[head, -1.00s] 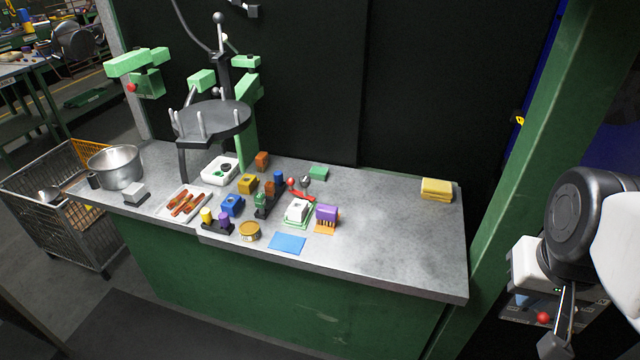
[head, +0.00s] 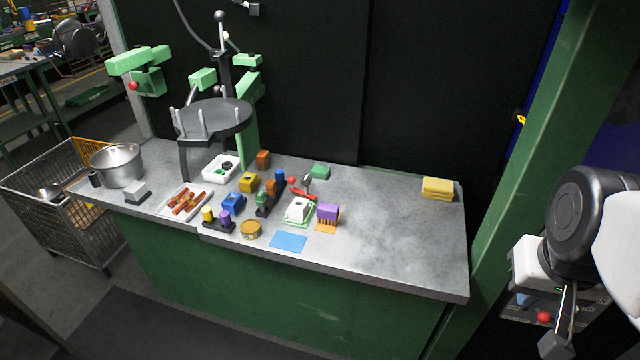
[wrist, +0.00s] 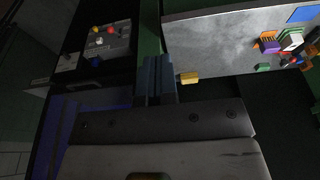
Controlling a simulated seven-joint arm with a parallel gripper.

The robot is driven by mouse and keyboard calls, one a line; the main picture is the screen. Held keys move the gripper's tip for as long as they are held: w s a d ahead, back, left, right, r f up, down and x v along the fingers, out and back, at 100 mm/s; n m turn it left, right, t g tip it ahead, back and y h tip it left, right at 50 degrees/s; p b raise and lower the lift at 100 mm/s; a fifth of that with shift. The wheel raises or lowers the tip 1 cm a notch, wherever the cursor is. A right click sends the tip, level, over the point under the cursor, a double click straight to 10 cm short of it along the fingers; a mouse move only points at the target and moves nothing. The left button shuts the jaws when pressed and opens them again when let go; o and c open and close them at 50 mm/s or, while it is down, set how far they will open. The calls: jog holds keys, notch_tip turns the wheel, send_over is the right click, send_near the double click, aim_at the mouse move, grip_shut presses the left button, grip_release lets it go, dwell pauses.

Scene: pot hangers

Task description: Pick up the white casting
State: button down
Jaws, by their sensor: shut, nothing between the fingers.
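The white casting (head: 298,208) is a small white block with a dark mark on top. It sits in a green-edged holder on the workbench, left of a purple block (head: 328,212). It also shows small near the right edge of the wrist view (wrist: 291,39). My gripper (wrist: 156,62) shows in the wrist view with its dark fingers together and nothing between them. It is well away from the casting, off the bench's right end. In the head view my arm is at the right edge, and the fingertips cannot be made out clearly.
The workbench (head: 395,240) has clear room right of the casting, with a yellow sponge-like block (head: 437,188) at the back right. A green post (head: 510,150) stands between bench and arm.

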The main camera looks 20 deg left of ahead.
aim_at(295, 209)
jog(key=shift+c, duration=2.2)
grip_release()
jog(key=w+a+f+n+h, duration=0.2)
jog(key=w+n+h, duration=0.1)
jog(key=w+n, duration=0.3)
jog(key=w+a+f+n+h, duration=0.2)
jog(key=w+n+h, duration=0.15)
jog(key=w, duration=0.55)
jog(key=w+a+f+n+t, duration=0.4)
jog(key=w+a+f+n, duration=0.1)
jog(key=w+a+n, duration=0.55)
jog(key=a+f+n+t+y, duration=0.2)
jog(key=a+f+n, duration=0.3)
jog(key=a, duration=0.5)
jog(key=w+a+f+n+t+y, duration=0.1)
jog(key=a+f+n, duration=0.4)
jog(key=a, duration=0.6)
jog(key=w+a+f+n+t+y, duration=0.1)
jog(key=a+f+n+t+y, duration=0.2)
jog(key=a, duration=0.8)
jog(key=shift+w+a+f+n+t+y, duration=0.15)
jog(key=shift+f+n+t, duration=0.1)
jog(key=shift+f+n, duration=0.4)
jog(key=shift+a+f+n+t+y, duration=0.1)
jog(key=shift+f+n+t, duration=0.25)
jog(key=shift+n, duration=0.5)
